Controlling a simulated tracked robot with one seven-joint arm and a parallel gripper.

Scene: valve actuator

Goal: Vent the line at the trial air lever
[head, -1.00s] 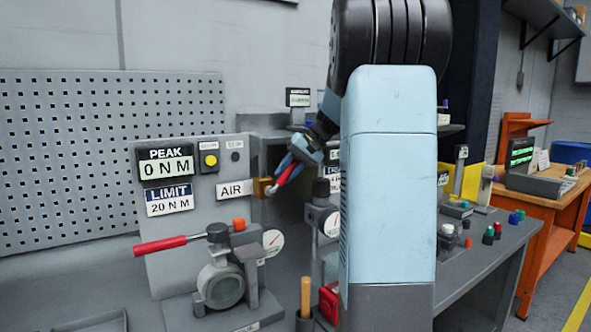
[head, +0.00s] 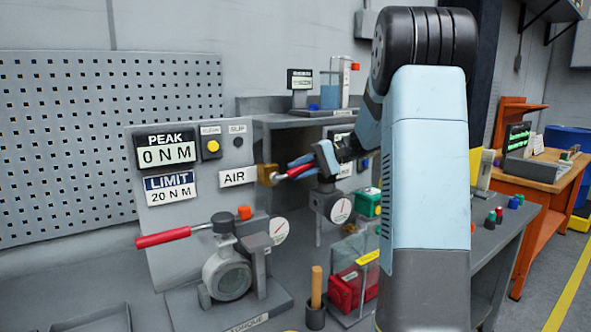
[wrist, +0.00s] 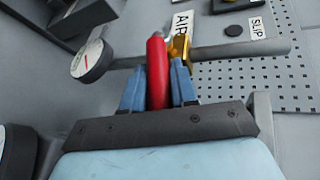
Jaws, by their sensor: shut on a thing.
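The trial air lever has a red handle (head: 294,172) on a brass valve body (head: 267,174), beside the AIR label (head: 238,177) on the grey panel. My gripper (head: 303,166) reaches in from the right with its blue fingers closed around the red handle. In the wrist view, the red handle (wrist: 156,62) stands between the two blue fingers (wrist: 157,88), with the brass valve (wrist: 179,46) just behind it. In the head view the handle points right and slightly up from the valve. The fingers hide part of it.
A torque rig (head: 228,272) with a red-handled wrench (head: 163,237) stands below the panel. A gauge (head: 340,208) sits just below my gripper. A wooden-handled tool (head: 316,285) and red box (head: 347,291) stand lower on the bench.

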